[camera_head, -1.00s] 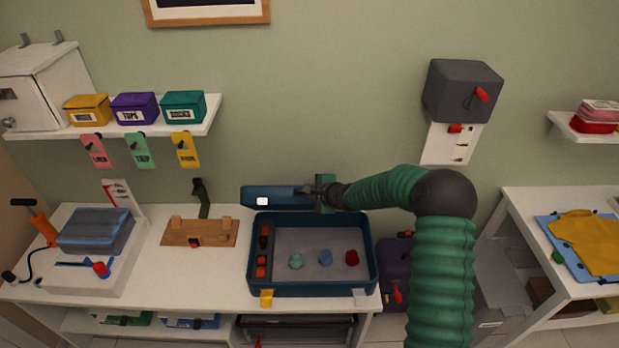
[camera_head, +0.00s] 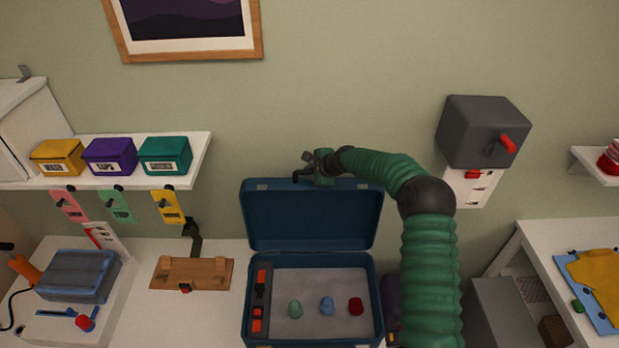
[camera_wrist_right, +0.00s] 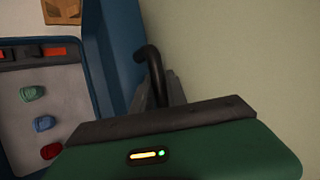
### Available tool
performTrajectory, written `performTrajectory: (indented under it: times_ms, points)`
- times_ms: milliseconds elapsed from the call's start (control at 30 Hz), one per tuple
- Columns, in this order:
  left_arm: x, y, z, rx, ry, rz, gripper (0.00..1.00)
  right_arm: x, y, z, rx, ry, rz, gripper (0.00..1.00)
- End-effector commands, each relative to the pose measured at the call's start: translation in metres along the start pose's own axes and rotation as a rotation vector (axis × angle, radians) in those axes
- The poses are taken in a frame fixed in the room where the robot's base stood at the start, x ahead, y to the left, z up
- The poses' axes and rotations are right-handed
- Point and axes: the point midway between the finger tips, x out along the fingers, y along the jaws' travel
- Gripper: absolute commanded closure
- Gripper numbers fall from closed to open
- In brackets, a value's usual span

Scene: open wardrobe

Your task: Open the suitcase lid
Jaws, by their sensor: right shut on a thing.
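The dark blue suitcase (camera_head: 249,337) sits on the white table with its lid (camera_head: 312,219) raised. The lid stands steeply behind the base, and its inner face shows. The grey tray inside holds a green, a blue and a red lump. My left gripper is not in view.
A wooden block (camera_head: 192,273) stands left of the suitcase. A shelf with yellow, purple and teal boxes (camera_head: 165,155) is on the wall at left. A grey box with a red lever (camera_head: 483,132) hangs at right. The wall above the lid is clear.

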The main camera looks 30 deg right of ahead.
Motion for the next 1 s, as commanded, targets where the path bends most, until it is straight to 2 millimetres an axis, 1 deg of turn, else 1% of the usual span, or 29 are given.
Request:
performTrajectory:
  times_ms: [33,567,600,633,900,1000]
  points:
    - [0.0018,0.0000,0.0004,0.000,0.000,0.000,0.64,0.0018,0.0017,-0.0049,0.001,0.006,0.002,1.00]
    - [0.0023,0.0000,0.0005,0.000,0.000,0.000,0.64,0.0030,0.0016,-0.0059,0.001,0.006,0.005,1.00]
    - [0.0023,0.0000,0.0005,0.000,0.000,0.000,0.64,0.0030,0.0016,-0.0058,0.001,0.006,0.005,0.78]
    - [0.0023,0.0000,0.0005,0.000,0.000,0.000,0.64,0.0031,0.0016,-0.0056,0.001,0.006,0.005,0.74]
    - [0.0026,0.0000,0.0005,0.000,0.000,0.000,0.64,0.0039,0.0021,-0.0045,0.001,0.005,0.007,0.73]
    - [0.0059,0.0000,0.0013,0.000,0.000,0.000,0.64,-0.0006,0.0022,-0.0046,0.001,0.004,0.006,0.73]
